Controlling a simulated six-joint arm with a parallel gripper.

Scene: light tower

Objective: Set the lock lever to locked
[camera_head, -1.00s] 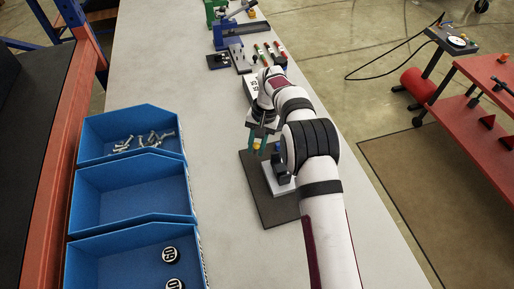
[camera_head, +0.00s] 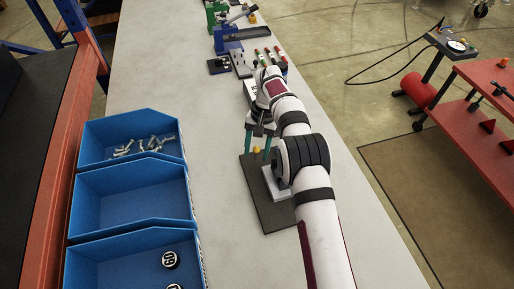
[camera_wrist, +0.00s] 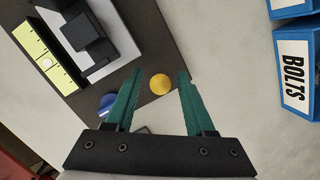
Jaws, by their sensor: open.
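A round yellow knob (camera_wrist: 160,84) shows between the fingers of my gripper (camera_wrist: 161,76) in the wrist view. The gripper is open, with a gap on both sides of the knob. I take the knob to be the end of the lock lever; its shaft and setting cannot be made out. In the head view the yellow knob (camera_head: 256,150) sits over the far part of a dark base plate (camera_head: 267,217), with my gripper (camera_head: 258,152) above and around it. A blue round part (camera_wrist: 108,102) is partly hidden behind the left finger.
On the plate, a black block (camera_wrist: 90,38) stands on a light slab (camera_wrist: 127,50) beside a yellow-green strip (camera_wrist: 35,42). Blue bins (camera_head: 130,200) line the left of the table (camera_head: 225,255). Blue and green fixtures (camera_head: 228,40) stand farther back.

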